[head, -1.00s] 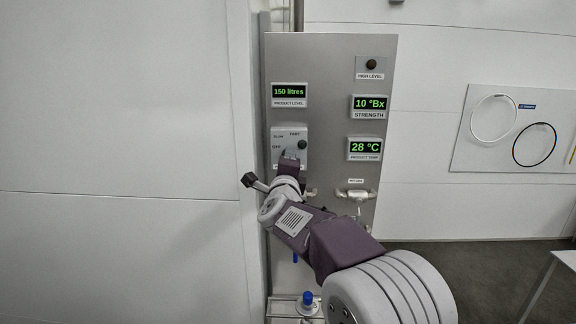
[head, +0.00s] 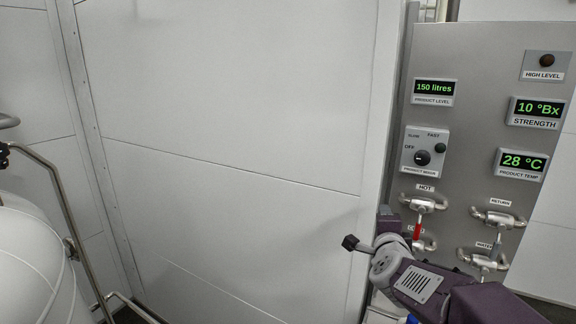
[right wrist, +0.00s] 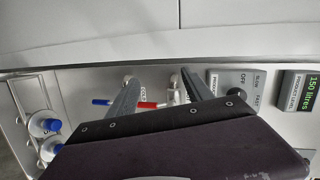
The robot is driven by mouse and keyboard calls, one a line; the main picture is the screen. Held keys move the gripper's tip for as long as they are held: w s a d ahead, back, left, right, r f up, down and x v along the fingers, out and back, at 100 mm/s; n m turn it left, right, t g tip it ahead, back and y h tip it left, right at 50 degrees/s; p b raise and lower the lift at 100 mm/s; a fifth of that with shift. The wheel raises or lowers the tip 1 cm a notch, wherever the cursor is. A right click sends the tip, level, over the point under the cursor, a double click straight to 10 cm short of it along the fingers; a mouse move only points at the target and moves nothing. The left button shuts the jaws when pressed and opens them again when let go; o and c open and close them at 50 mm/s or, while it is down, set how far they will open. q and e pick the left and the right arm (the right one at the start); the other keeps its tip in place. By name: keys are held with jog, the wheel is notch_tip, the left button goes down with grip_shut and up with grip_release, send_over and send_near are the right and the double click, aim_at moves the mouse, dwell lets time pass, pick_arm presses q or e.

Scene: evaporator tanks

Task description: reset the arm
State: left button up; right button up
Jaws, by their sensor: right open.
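My right arm comes in at the lower right of the head view, with its right gripper (head: 388,221) low at the left edge of the grey control panel (head: 459,110). The gripper's fingertips are hard to make out there. In the right wrist view the two fingers of the right gripper (right wrist: 158,78) stand apart with nothing held between them. The red valve handle (right wrist: 148,104) shows beyond the gap. My left gripper is not in view.
The panel carries a hot valve (head: 424,203), a return valve (head: 498,218) and a water valve (head: 484,259). Blue-capped bottles (right wrist: 46,124) stand at the left of the wrist view. A white tank (head: 35,262) and metal rail (head: 64,205) are at far left. The white wall between is bare.

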jog(key=s+a+f+n+g+y+b, duration=0.1)
jog(key=s+a+f+n+g+y, duration=0.2)
jog(key=f, duration=0.5)
jog(key=s+a+f+n+g+y, duration=0.1)
jog(key=s+a+f+n, duration=0.1)
jog(key=a+f+n, duration=0.45)
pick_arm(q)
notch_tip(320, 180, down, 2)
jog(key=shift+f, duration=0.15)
pick_arm(e)
jog(key=s+f+n+g, duration=0.4)
jog(key=s+f, duration=0.3)
jog(key=s, duration=0.3)
jog(key=s+f+n+g+y, duration=0.1)
jog(key=s+f+n+g, duration=0.4)
jog(key=s+f, duration=0.3)
jog(key=s+n, duration=0.1)
jog(key=s, duration=0.2)
jog(key=shift+d+f+n, duration=0.3)
jog(key=shift+d+n, duration=0.05)
